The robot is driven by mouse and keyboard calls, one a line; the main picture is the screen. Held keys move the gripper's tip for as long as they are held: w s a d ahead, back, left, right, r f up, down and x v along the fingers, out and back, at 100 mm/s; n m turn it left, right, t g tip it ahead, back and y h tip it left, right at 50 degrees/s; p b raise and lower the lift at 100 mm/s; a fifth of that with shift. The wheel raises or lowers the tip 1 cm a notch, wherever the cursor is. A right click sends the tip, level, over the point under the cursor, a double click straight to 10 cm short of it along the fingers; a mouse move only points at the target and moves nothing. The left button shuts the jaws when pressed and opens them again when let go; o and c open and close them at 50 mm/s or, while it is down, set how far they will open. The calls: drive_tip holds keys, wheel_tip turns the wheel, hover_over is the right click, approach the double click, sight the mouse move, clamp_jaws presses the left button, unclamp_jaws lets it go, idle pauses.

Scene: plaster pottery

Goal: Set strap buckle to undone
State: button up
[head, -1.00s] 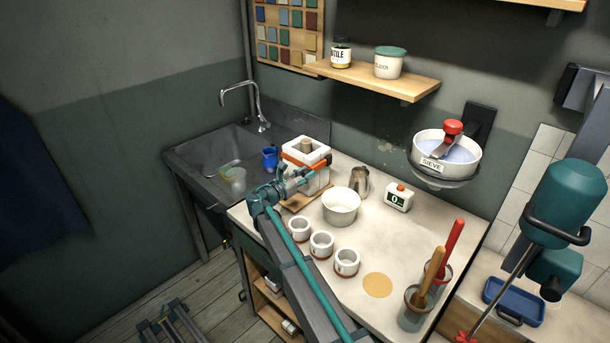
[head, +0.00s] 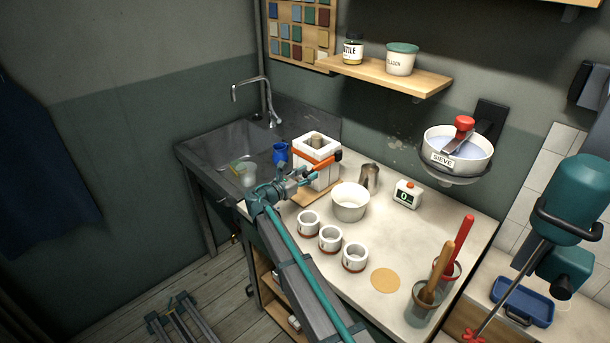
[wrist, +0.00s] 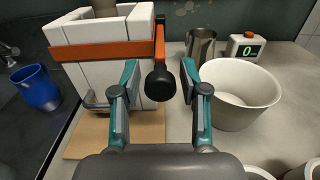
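A white plaster mould (head: 318,177) stands on a wooden board (wrist: 92,138) beside the sink, with an orange strap (wrist: 100,50) around its top. The strap buckle's orange lever (head: 325,162) stands out from the mould's side in the head view. In the wrist view the lever (wrist: 160,42) runs toward me and ends in a black knob (wrist: 160,83). My gripper (wrist: 160,80) is open, its teal fingers on either side of the knob with visible gaps. It also shows beside the mould in the head view (head: 306,173).
A white bowl (head: 350,203) and a metal jug (head: 370,177) stand right of the mould. A blue mug (head: 281,153) stands near the sink (head: 220,150). A digital scale or timer (head: 407,193) stands farther right.

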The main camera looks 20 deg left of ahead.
drive_tip(key=shift+o, duration=0.2)
drive_tip(key=v, duration=1.2)
